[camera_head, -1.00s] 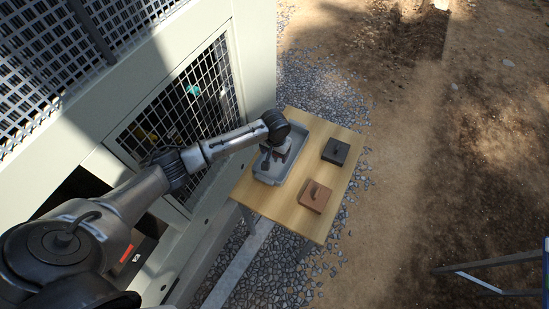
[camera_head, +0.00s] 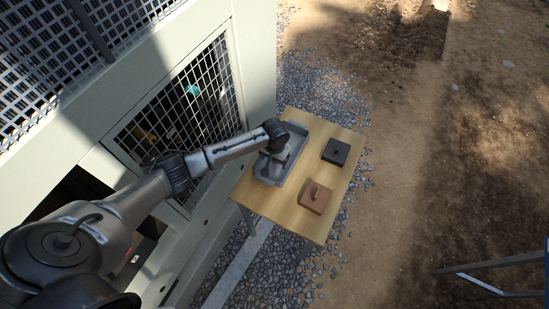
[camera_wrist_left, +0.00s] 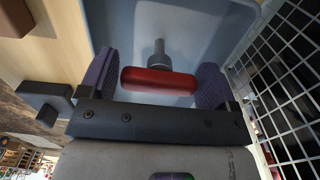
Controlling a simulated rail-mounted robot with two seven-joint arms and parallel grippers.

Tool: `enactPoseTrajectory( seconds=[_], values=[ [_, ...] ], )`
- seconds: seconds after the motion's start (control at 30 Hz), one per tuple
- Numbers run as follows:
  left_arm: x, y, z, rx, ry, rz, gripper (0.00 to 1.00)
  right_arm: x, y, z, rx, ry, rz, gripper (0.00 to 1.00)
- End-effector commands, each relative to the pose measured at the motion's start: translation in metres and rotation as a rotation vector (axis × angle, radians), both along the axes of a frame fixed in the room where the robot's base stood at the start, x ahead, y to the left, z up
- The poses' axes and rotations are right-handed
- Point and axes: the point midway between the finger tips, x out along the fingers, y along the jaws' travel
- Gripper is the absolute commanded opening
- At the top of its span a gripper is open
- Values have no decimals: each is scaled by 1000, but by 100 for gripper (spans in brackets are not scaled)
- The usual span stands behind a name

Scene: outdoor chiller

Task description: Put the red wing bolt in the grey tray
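The grey tray (camera_head: 296,148) stands on a small wooden table, beside the cabinet. My left gripper (camera_head: 272,168) reaches down into its near part. In the left wrist view the red wing bolt (camera_wrist_left: 158,81) sits between the two purple finger pads (camera_wrist_left: 160,78), one at each end of its red bar. The gripper looks shut on it. Its grey shank points away from the gripper, toward the tray floor (camera_wrist_left: 215,30). Whether the shank touches the floor I cannot tell. In the head view the bolt is hidden by the gripper. My right gripper is not in view.
A black block (camera_head: 336,152) and a brown block (camera_head: 315,198) with a raised piece on top lie on the wooden table (camera_head: 262,204) right of the tray. The cabinet's mesh panel (camera_head: 185,105) is close on the left. Gravel surrounds the table.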

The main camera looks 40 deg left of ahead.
Motion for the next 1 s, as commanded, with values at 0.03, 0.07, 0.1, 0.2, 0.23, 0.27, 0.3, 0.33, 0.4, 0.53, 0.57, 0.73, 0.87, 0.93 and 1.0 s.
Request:
enactPoseTrajectory(
  seconds=[0.03, 0.07, 0.1, 0.2, 0.23, 0.27, 0.3, 0.33, 0.4, 0.53, 0.57, 0.73, 0.87, 0.93, 1.0],
  values=[
    [0, 0, 0, 0, 0, 0, 88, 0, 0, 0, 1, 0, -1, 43],
    [0, 0, 0, 0, 0, 0, 91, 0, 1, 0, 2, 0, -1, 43],
    [0, 0, 0, 0, 0, 0, 95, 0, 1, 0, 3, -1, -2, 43],
    [0, 0, 0, 0, 0, 0, 99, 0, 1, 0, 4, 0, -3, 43],
    [0, 0, 0, 0, 0, 0, 99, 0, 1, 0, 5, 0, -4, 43],
    [0, 0, 0, 0, 0, 0, 99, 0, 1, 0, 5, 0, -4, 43],
    [0, 0, 0, 0, 0, 0, 99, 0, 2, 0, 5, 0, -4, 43],
    [0, 0, 0, 0, 0, 0, 99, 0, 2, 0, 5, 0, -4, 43],
    [0, 0, 1, 0, 0, 0, 99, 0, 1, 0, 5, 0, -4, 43],
    [0, 0, 12, 0, -1, -1, 99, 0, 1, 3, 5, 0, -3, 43],
    [0, 1, 16, -1, -1, -1, 99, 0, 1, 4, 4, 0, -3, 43],
    [1, 0, 47, 0, -2, 0, 99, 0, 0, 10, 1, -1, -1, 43],
    [1, 1, 71, 0, -3, -1, 99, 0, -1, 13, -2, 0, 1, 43],
    [1, 0, 83, 0, -2, 0, 99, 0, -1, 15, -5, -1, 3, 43],
    [1, 0, 93, -1, -1, 0, 99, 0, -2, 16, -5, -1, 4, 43]
  ],
)
